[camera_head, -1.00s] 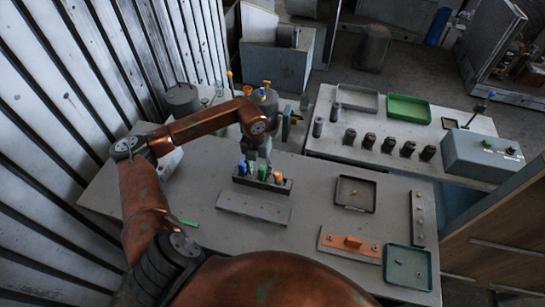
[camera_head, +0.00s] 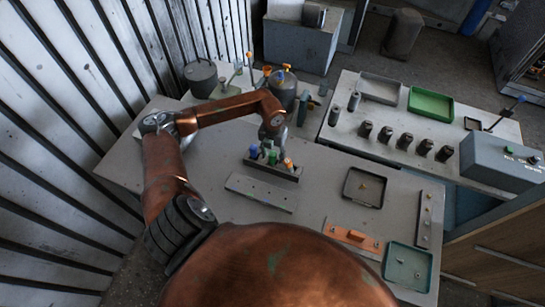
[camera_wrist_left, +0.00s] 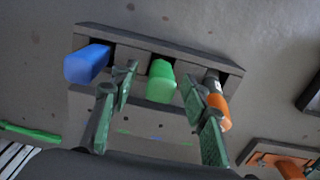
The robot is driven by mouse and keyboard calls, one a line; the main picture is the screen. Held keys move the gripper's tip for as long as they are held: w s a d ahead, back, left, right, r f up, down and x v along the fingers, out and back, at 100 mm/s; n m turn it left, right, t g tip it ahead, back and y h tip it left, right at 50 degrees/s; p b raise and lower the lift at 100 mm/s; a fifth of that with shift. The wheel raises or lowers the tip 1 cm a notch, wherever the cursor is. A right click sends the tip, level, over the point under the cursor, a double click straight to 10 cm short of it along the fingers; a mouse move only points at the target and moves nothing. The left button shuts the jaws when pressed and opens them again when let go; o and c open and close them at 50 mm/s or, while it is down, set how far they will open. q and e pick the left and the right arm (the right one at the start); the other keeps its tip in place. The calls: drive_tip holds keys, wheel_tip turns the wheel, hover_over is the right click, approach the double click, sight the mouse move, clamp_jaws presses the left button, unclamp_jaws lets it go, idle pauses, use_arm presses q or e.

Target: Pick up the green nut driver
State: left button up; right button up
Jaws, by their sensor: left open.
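The green nut driver (camera_head: 272,158) stands in a dark rack (camera_head: 287,176) on the grey table, between a blue-handled and an orange-handled driver. In the left wrist view, its green handle (camera_wrist_left: 161,81) points toward the camera. My left gripper (camera_wrist_left: 160,92) is open, one finger on each side of the green handle, with visible gaps on both sides. In the head view, my left gripper (camera_head: 270,142) is just above the rack, partly hiding the handles. My right gripper is not in view.
The blue handle (camera_wrist_left: 88,64) and orange handle (camera_wrist_left: 220,112) stand close outside my fingers. A grey plate (camera_head: 260,192) lies in front of the rack. A black tray (camera_head: 364,188) and an orange block (camera_head: 352,237) lie to the right.

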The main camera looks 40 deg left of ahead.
use_arm(q)
drive_tip(key=shift+f, duration=0.55)
drive_tip(key=shift+c, duration=0.4)
drive_tip(key=shift+r, duration=0.1)
clamp_jaws()
